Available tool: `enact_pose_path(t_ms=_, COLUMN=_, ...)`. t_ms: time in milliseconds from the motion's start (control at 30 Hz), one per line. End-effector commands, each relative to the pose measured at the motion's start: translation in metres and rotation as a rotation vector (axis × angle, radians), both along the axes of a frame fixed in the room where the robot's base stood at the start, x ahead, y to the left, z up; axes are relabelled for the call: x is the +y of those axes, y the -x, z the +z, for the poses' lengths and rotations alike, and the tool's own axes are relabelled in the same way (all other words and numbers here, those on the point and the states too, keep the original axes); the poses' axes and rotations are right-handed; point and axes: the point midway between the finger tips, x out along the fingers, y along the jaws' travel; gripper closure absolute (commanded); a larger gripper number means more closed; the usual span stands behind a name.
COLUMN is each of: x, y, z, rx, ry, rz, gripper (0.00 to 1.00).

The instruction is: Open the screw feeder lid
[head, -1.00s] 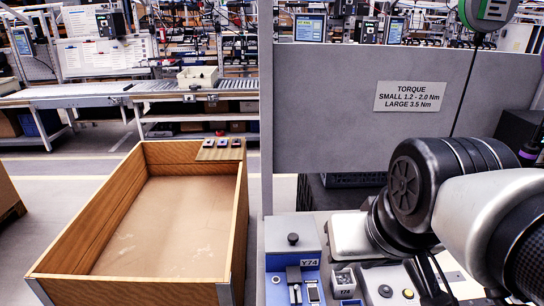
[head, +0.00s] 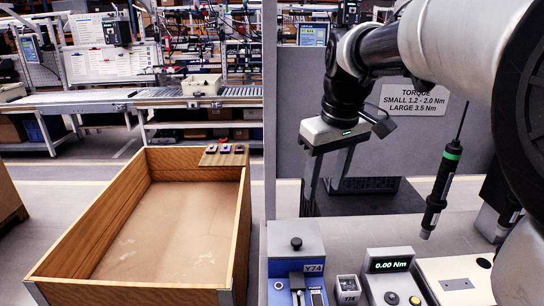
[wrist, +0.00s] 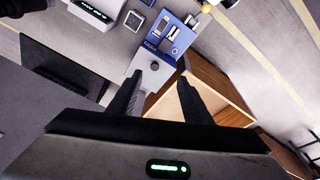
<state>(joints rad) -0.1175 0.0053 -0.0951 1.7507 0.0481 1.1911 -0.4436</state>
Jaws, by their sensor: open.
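The screw feeder (head: 285,272) is a blue box labelled Y74, standing at the front of the bench in the head view. Its grey lid (head: 279,241) with a black knob (head: 296,243) lies flat and looks closed. My gripper (head: 324,196) is open and empty, above and behind the feeder, to its right in the head view. In the wrist view the blue feeder (wrist: 173,38) is upper centre. There the lid's knob (wrist: 153,66) appears between the two fingertips (wrist: 160,78), apart from them and farther below.
A black screwdriver (head: 437,195) hangs at the right. A grey panel (head: 300,110) stands behind. A wooden-walled crate (head: 200,282) is at the left.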

Motion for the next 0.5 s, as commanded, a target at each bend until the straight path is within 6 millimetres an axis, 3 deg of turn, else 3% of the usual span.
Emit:
enact_pose_path(t_ms=33, x=0.005, y=-0.025, z=-0.016, rx=0.037, ry=0.014, rz=0.05, gripper=0.55)
enact_pose_path(t_ms=200, x=0.02, y=-0.083, z=-0.052, rx=0.123, ry=0.053, rz=0.207, gripper=0.55)
enact_pose_path(t_ms=333, x=0.028, y=-0.108, z=-0.075, rx=0.164, ry=0.071, rz=0.289, gripper=0.55)
enact_pose_path(t_ms=500, x=0.033, y=-0.119, z=-0.088, rx=0.185, ry=0.081, rz=0.333, gripper=0.55)
